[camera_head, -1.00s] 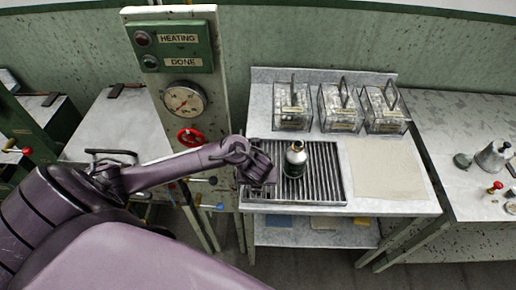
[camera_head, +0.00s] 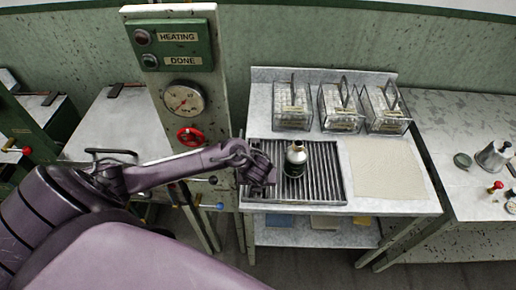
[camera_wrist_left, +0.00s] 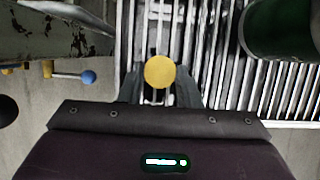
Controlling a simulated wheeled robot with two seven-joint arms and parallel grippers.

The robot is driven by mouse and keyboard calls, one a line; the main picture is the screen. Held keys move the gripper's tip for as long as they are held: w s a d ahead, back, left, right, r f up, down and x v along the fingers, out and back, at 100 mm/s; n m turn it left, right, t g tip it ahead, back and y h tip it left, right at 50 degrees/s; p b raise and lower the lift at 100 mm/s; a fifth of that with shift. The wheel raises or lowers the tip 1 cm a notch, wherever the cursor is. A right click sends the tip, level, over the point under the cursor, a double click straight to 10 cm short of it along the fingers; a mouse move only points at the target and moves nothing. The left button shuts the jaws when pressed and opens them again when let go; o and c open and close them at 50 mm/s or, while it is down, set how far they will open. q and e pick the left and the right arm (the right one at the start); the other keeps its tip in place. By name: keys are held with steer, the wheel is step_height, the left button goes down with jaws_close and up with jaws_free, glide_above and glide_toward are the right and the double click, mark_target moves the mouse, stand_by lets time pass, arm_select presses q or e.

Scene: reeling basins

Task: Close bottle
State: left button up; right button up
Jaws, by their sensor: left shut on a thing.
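A bottle (camera_head: 294,158) with a dark green body and a pale metallic shoulder stands upright on the slatted rack. Its neck top is too small to read clearly. Part of its dark green side (camera_wrist_left: 277,28) shows at the upper right of the left wrist view. My left gripper (camera_head: 265,183) is just left of the bottle, apart from it, over the rack's left part. It is shut on a small round yellow cap (camera_wrist_left: 160,72), seen between the fingers in the left wrist view. The cap is hidden in the head view. My right gripper is not in view.
The slatted rack (camera_head: 325,190) lies on a pale table. Several wire-handled glass boxes (camera_head: 341,108) stand behind it. A beige mat (camera_head: 385,168) lies to the right. A post with a gauge (camera_head: 184,99) and red valve wheel (camera_head: 190,137) rises at the left.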

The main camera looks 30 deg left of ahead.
arm_select(q)
steer(key=shift+r, duration=0.15)
step_height(320, 180, up, 20)
steer(key=p, duration=0.5)
stand_by(0.5)
stand_by(0.3)
